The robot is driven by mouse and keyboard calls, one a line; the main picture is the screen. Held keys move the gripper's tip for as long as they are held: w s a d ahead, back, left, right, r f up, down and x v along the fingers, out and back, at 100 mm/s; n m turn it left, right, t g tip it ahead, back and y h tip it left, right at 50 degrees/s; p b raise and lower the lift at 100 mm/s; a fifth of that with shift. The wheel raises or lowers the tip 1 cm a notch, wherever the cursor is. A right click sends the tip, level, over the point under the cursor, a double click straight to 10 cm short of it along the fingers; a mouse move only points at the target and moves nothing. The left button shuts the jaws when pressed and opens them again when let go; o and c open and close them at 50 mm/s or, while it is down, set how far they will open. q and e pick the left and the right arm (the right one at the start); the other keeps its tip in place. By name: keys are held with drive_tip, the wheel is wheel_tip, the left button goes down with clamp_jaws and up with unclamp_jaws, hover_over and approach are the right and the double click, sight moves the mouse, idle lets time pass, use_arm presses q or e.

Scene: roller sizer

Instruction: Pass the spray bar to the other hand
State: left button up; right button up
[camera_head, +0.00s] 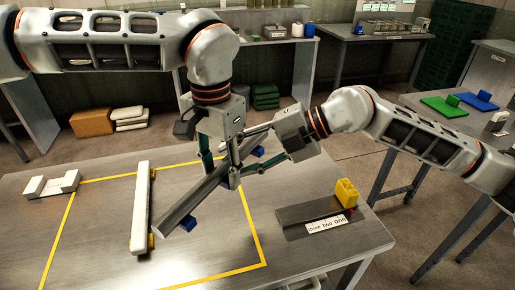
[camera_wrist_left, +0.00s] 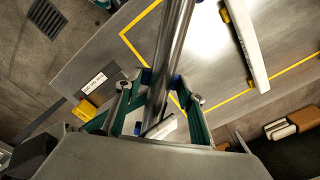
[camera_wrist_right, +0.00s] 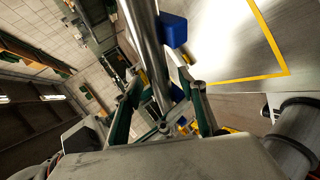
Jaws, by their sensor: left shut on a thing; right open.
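The spray bar (camera_head: 192,198) is a long silvery metal bar with blue blocks along it. It is held tilted above the table, one end toward the lower left. My left gripper (camera_head: 226,172) comes down from above and is shut on the bar's middle part; the left wrist view shows the bar (camera_wrist_left: 173,45) between its fingers. My right gripper (camera_head: 252,155) reaches in from the right, close to the bar's far part. In the right wrist view the bar (camera_wrist_right: 143,35) runs between the open right fingers (camera_wrist_right: 165,105); contact there cannot be told.
A white bar with yellow feet (camera_head: 141,210) lies on the table (camera_head: 100,240) inside a yellow outline. A white bracket (camera_head: 52,184) is at the left. A yellow block (camera_head: 346,193) stands on a grey plate with a label (camera_head: 325,224) at the right.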

use_arm(q)
drive_tip(key=shift+r, duration=0.1)
use_arm(e)
drive_tip(key=shift+x, duration=1.05)
clamp_jaws()
use_arm(q)
drive_tip(key=o, duration=1.5)
drive_tip(key=shift+o, duration=0.2)
